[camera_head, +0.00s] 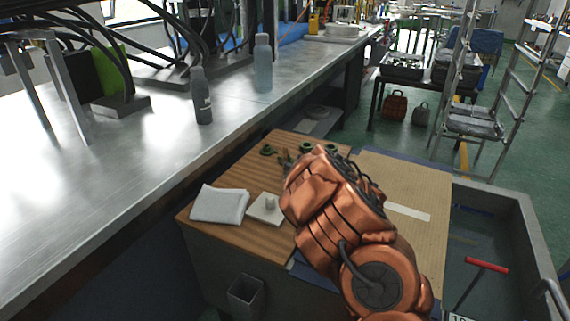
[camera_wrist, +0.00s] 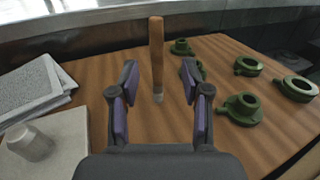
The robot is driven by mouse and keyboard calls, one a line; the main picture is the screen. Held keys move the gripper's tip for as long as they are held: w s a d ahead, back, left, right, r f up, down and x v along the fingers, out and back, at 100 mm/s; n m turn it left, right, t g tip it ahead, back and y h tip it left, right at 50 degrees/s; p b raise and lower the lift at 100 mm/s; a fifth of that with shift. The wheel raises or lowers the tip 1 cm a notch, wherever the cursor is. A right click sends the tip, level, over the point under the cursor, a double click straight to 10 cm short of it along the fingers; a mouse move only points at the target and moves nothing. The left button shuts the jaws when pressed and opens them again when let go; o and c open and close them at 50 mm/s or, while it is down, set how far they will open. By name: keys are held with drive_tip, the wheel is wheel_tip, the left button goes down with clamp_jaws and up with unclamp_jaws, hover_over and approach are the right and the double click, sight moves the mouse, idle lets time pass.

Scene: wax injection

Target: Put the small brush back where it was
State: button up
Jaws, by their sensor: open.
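The small brush (camera_wrist: 157,55) shows in the wrist view as a brown wooden handle with a pale end low down. It appears roughly upright, its low end at the wooden tabletop (camera_wrist: 85,75). My gripper (camera_wrist: 160,82) is open, its purple-padded fingers to the left and right of the brush's lower part with gaps on both sides. I cannot tell how far beyond the fingertips the brush is. In the head view my copper-coloured arm reaches over the wooden top (camera_head: 235,182) and mostly hides the gripper; I cannot make out the brush there.
Several green ring-shaped parts (camera_wrist: 240,108) lie right of the brush. A folded white cloth (camera_head: 219,204) and a pale block with a knob (camera_head: 267,208) lie to the left. A metal bench (camera_head: 150,160) with bottles runs along the left. A cardboard sheet (camera_head: 425,185) lies at right.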

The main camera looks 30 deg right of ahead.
sight(285, 156)
drive_tip(key=shift+w+a+r, duration=0.15)
drive_tip(key=shift+w, duration=0.35)
drive_tip(key=shift+w+a+r+p, duration=0.1)
drive_tip(key=shift+w+a+p, duration=0.1)
drive_tip(key=shift+w, duration=0.5)
drive_tip(key=shift+w+a+p, duration=0.1)
drive_tip(key=shift+w+p, duration=0.1)
drive_tip(key=shift+w, duration=0.5)
drive_tip(key=shift+w+a+r+p, duration=0.1)
drive_tip(key=shift+w+p, duration=0.1)
drive_tip(key=shift+w, duration=0.5)
drive_tip(key=shift+c, duration=0.4)
clamp_jaws()
